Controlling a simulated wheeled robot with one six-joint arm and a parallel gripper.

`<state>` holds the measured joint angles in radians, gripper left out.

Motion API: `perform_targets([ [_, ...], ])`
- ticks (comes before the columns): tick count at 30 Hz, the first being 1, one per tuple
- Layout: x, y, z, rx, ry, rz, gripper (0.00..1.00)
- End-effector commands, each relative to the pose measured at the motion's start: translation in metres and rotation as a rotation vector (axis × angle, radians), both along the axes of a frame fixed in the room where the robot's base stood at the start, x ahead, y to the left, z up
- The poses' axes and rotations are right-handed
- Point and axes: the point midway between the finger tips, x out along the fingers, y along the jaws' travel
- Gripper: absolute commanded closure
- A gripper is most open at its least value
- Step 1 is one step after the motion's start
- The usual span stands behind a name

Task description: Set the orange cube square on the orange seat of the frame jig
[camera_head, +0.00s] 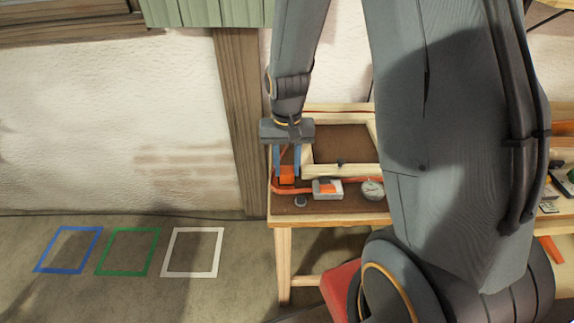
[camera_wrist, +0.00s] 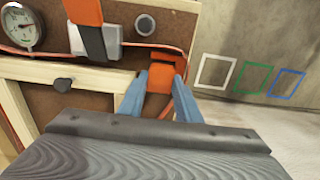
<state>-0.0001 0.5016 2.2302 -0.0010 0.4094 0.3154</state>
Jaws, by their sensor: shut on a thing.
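The orange cube (camera_head: 287,173) is between the two blue fingers of my gripper (camera_head: 287,176), near the left end of the workbench. In the wrist view the cube (camera_wrist: 161,77) shows between the fingertips (camera_wrist: 160,84), which are shut on it. The pale wooden frame jig (camera_head: 345,169) lies on the bench, just right of the gripper in the head view. The orange seat cannot be clearly told apart from the cube and other orange parts around it. Whether the cube touches anything below is hidden.
An orange hose (camera_head: 306,189) runs along the bench front. A pale box with an orange part (camera_head: 328,189), a round dial gauge (camera_head: 372,189) and a dark knob (camera_head: 300,201) stand close by. Blue, green and white outlines (camera_head: 165,252) mark the clear floor at left.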

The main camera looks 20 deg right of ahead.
Motion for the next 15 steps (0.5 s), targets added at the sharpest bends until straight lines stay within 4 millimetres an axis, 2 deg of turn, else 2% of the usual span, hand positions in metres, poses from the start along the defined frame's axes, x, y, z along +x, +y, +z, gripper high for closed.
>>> perform_targets([
  [15, 0.0000, 0.0000, -0.0097, 0.000, 0.000, 0.000, 0.91],
])
